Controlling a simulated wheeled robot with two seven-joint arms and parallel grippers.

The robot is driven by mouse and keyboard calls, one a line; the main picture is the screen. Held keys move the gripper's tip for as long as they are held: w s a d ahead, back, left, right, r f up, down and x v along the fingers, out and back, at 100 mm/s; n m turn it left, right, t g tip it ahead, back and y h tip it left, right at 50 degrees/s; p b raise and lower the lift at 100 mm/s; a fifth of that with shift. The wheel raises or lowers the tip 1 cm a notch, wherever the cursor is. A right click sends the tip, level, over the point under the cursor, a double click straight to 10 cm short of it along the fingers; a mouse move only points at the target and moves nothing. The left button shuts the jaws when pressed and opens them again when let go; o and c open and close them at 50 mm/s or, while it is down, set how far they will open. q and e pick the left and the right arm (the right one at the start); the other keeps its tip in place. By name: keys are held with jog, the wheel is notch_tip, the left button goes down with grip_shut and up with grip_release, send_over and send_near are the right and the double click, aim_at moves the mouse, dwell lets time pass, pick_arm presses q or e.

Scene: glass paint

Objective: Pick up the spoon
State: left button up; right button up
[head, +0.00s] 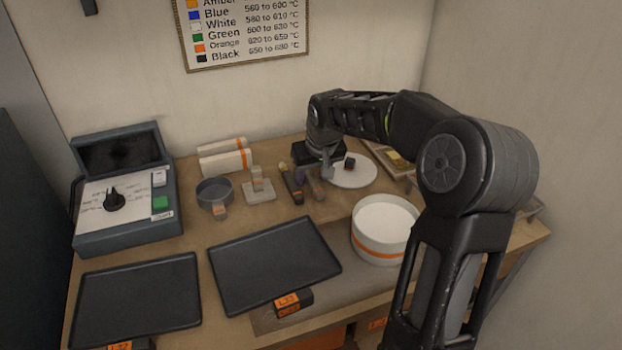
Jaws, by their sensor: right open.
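My right arm reaches in from the right. Its gripper (316,172) is open, pointing down over the back of the workbench, just left of a white round plate. A slim dark tool with a light tip (291,184) lies on the bench just left of the gripper. Another slim brownish tool (315,187) lies right beneath the fingers and is partly hidden by them. I cannot tell for sure which of these is the spoon. My left gripper is not in view.
The white plate (362,176) holds a small dark block. A white tub with an orange band (383,248) stands in front. A small stand (258,193) and grey pan (213,191) are to the left. Two black trays (272,264) (138,296) and a control box (125,222) fill the front and left.

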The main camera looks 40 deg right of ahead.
jog(key=shift+f, duration=0.1)
dwell(0.7)
grip_shut()
dwell(0.4)
